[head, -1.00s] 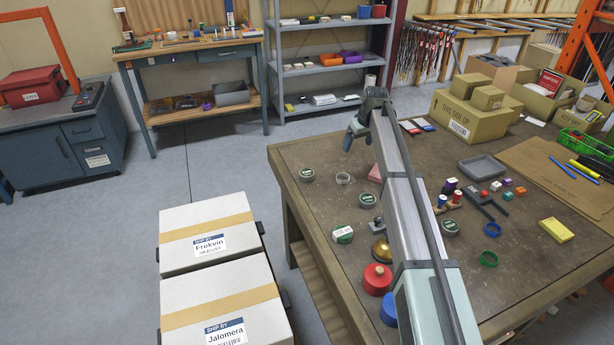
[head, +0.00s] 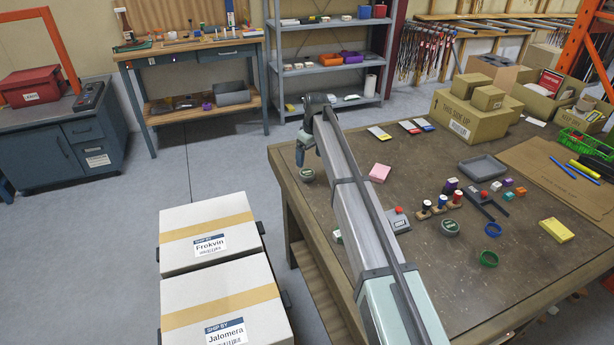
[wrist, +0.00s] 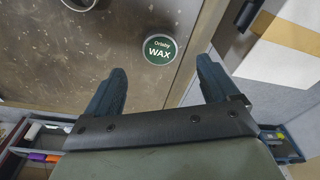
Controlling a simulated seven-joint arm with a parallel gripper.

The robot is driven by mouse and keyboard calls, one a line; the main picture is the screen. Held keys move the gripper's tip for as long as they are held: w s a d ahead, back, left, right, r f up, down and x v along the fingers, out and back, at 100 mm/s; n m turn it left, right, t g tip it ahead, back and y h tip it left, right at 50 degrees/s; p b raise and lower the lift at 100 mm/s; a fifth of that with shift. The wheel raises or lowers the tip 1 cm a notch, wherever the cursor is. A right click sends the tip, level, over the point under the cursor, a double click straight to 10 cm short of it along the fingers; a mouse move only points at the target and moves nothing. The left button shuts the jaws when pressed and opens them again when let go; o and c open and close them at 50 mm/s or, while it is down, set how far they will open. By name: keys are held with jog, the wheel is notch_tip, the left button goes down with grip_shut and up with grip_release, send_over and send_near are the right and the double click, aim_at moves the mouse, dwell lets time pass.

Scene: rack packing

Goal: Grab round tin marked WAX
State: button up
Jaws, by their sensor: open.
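The round tin marked WAX (wrist: 160,50) has a green lid with white lettering and lies on the brown table near its edge in the wrist view. In the head view it shows as a small dark tin (head: 307,176) at the table's far left corner. My gripper (wrist: 161,76) is open and empty, with its two dark fingers on either side of the view and the tin beyond their tips, between their lines. In the head view my gripper (head: 301,152) is over the tin's corner, seemingly above it.
Another round tin (head: 450,228) stands mid-table near small stamps and blocks. White boxes (head: 207,232) stand left of the table. My arm hides part of the tabletop.

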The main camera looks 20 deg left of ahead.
aim_at(307, 173)
jog(key=f, duration=0.5)
jog(key=a+f, duration=0.1)
jog(key=f, duration=0.2)
jog(key=shift+w+a, duration=0.1)
jog(key=shift+w, duration=0.2)
jog(key=shift+r, duration=0.1)
jog(key=c, duration=1.2)
